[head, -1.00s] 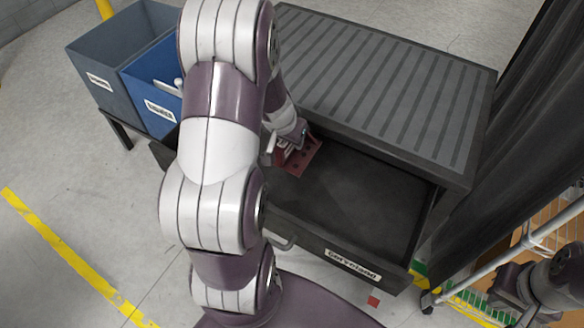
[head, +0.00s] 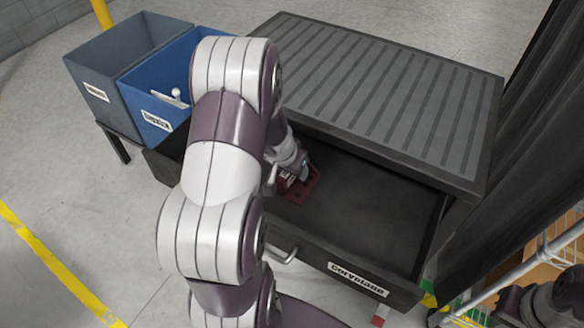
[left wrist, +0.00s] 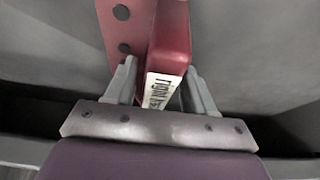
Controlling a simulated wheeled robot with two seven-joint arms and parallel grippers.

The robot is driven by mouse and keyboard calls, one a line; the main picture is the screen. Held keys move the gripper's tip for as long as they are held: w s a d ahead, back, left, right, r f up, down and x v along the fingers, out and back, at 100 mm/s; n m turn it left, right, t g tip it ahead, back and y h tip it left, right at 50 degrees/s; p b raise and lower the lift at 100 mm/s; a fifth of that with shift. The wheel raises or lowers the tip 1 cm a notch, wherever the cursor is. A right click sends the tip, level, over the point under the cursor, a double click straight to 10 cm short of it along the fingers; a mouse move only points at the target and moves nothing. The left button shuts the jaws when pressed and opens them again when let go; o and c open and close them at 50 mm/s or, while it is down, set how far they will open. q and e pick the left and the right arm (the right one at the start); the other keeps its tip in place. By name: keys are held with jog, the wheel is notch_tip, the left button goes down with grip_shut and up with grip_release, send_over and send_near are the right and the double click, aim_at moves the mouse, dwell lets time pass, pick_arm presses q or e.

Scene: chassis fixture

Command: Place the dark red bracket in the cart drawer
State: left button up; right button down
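The dark red bracket (head: 299,189) is inside the open cart drawer (head: 365,220), at its left end. It looks low and close to the drawer floor; I cannot tell whether it touches. In the left wrist view the bracket (left wrist: 172,38) shows a holed plate and a raised part with a white label. My left gripper (left wrist: 161,72) has one finger on each side of that raised part and appears shut on it. In the head view my left gripper (head: 301,172) reaches down into the drawer, partly hidden by my arm. My right gripper's fingers are not visible.
The grey ribbed cart top (head: 385,95) overhangs the back of the drawer. A grey bin (head: 95,90) and a blue bin (head: 150,110) stand at the left. A dark curtain (head: 490,180) and a wire rack (head: 550,250) are at the right. The drawer's right part is clear.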

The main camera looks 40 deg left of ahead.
pick_arm(q)
jog(key=shift+r+p, duration=0.25)
jog(key=shift+p, duration=0.05)
jog(key=p+v, duration=0.4)
jog(key=v, duration=0.7)
jog(key=shift+r+p, duration=0.15)
jog(key=shift+p, duration=0.25)
jog(key=shift+s+d+r, duration=0.1)
jog(key=shift+d+r, duration=0.15)
jog(key=s+d+r+g, duration=0.1)
jog(key=s+d, duration=0.2)
jog(key=d, duration=0.4)
jog(key=s+d+r+m+g, duration=0.1)
jog(key=s+d+g, duration=0.1)
jog(key=d, duration=0.6)
jog(key=shift+s, duration=0.75)
